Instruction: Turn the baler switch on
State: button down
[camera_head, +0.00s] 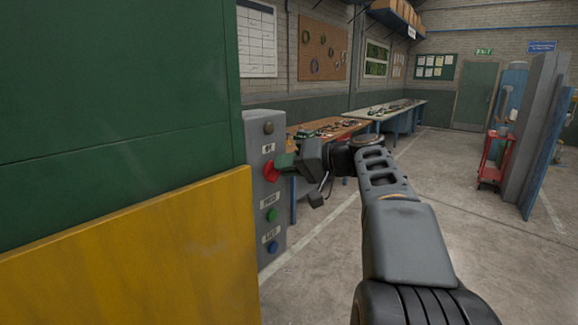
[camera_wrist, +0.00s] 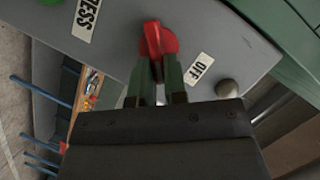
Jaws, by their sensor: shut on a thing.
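The red baler switch (camera_head: 271,172) is a knob on the front of a grey control panel (camera_head: 258,192), at the left of the head view. It also shows in the wrist view (camera_wrist: 153,38), with its raised grip between my green fingertips. My gripper (camera_wrist: 158,66) is shut on this knob; in the head view my gripper (camera_head: 281,165) reaches it from the right. An "OFF" label (camera_wrist: 199,69) sits beside the knob in the wrist view. Part of the knob is hidden by the fingers. I cannot tell its exact setting.
The panel also carries a dark round knob (camera_head: 268,128) above, and a green button (camera_head: 271,215) and blue button (camera_head: 273,248) below. The green and yellow machine body (camera_head: 120,170) fills the left.

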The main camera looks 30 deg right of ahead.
jog(key=shift+w+d+f+m+t+y+b, duration=0.1)
jog(key=shift+f+m+t+y+b, duration=0.15)
jog(key=shift+m+y, duration=0.9)
jog(key=shift+d+f+m+t+y+b, duration=0.1)
jog(key=shift+f+m+t+y, duration=0.2)
jog(key=shift+m, duration=1.95)
jog(key=c, duration=1.2)
grip_release()
jog(key=shift+f, duration=0.1)
jog(key=shift+o, duration=0.2)
jog(key=b+v, duration=0.1)
jog(key=v, duration=1.2)
jog(key=shift+s+d+b, duration=0.2)
jog(key=shift+d+b, duration=0.1)
